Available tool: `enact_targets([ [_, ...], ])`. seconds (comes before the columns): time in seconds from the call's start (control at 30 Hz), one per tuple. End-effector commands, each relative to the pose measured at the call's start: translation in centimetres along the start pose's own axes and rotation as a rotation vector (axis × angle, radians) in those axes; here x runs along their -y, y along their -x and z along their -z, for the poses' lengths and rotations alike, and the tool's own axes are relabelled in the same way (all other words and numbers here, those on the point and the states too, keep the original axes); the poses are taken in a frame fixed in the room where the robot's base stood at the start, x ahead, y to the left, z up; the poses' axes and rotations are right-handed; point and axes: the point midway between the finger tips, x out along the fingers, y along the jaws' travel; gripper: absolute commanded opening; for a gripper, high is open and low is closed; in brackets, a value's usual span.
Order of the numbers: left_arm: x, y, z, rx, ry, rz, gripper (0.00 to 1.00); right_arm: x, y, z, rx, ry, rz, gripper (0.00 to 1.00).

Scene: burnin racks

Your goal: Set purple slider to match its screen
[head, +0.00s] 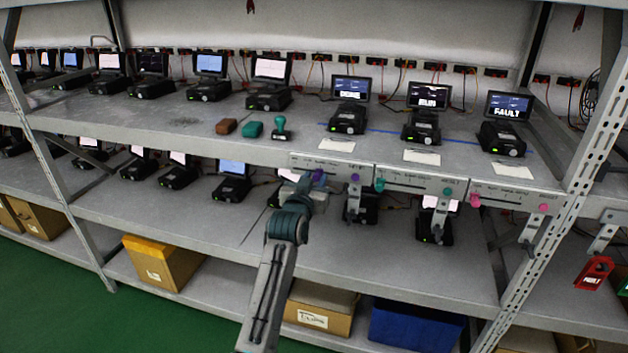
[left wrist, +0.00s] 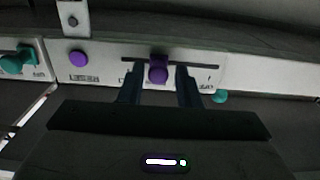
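The purple slider knob (head: 318,174) sits on a pale panel (head: 340,166) at the upper shelf's front edge. In the left wrist view the knob (left wrist: 158,70) stands in a dark slot, somewhat off its middle. My left gripper (left wrist: 159,88) is open, with one finger on each side of the knob and a gap showing on both sides. In the head view my left gripper (head: 308,183) covers part of the panel. The small screen (head: 350,88) above the panel seems to read DONE. The panel's small labels are too blurred to read. My right gripper is not in view.
A purple disc (head: 355,177) marks the panel's right end. Panels with a teal knob (head: 379,184) and a pink knob (head: 475,200) follow to the right, under screens reading RUN (head: 428,95) and FAULT (head: 508,106). A teal stamp (head: 279,127) stands on the shelf behind.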

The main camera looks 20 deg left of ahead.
Motion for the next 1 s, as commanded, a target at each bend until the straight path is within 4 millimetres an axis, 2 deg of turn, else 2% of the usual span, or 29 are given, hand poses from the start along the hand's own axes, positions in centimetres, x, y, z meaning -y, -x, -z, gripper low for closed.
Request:
enact_targets([
  [0.1,0.0,0.0,0.0,0.0,0.001,0.0,0.4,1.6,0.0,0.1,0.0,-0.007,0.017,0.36],
  [0.17,0.0,0.0,0.0,0.0,0.001,0.0,0.4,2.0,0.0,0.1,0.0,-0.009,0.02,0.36],
  [0.37,0.0,0.2,-0.1,0.0,0.001,0.0,0.4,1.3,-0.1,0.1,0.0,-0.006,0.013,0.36],
  [0.47,0.0,1.1,-0.2,0.0,0.002,0.0,0.4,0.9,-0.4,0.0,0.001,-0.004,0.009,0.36],
  [0.8,-0.1,7.3,-0.3,-0.001,0.002,-0.001,0.4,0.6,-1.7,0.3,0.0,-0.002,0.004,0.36],
  [1.0,-0.2,10.0,-0.2,0.001,0.0,-0.001,0.4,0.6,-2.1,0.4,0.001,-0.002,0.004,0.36],
])
